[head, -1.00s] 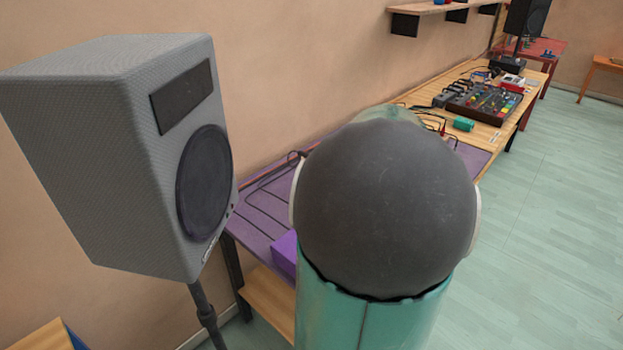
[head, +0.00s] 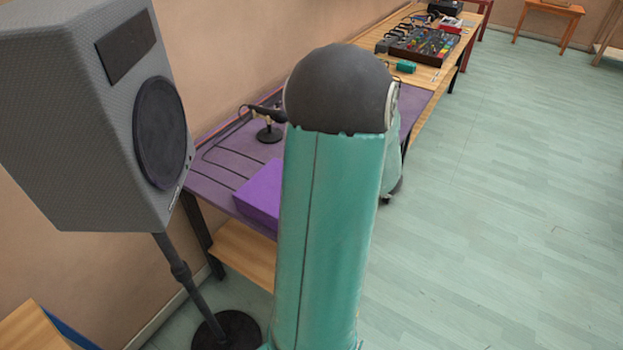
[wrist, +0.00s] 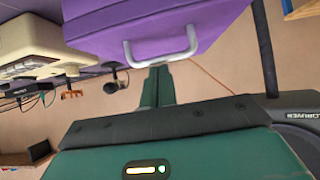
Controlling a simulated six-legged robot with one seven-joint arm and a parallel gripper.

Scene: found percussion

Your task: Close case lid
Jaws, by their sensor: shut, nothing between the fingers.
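The purple case (head: 258,192) sits on the purple table, partly hidden behind my teal arm in the head view. In the wrist view the case (wrist: 215,15) fills the top, with its pale grey handle (wrist: 160,48) facing me. I cannot tell from these views how far its lid is open. My gripper (wrist: 158,72) is shut and empty, its fingertips close to the handle in the picture; I cannot tell whether they touch. The gripper is hidden behind my arm in the head view.
A large grey speaker (head: 80,120) on a stand is at the left. A microphone (head: 266,115) stands on the purple table (head: 215,170). A mixer (head: 425,45) is on the wooden table beyond. A beige device (wrist: 40,45) shows in the wrist view. The floor at right is clear.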

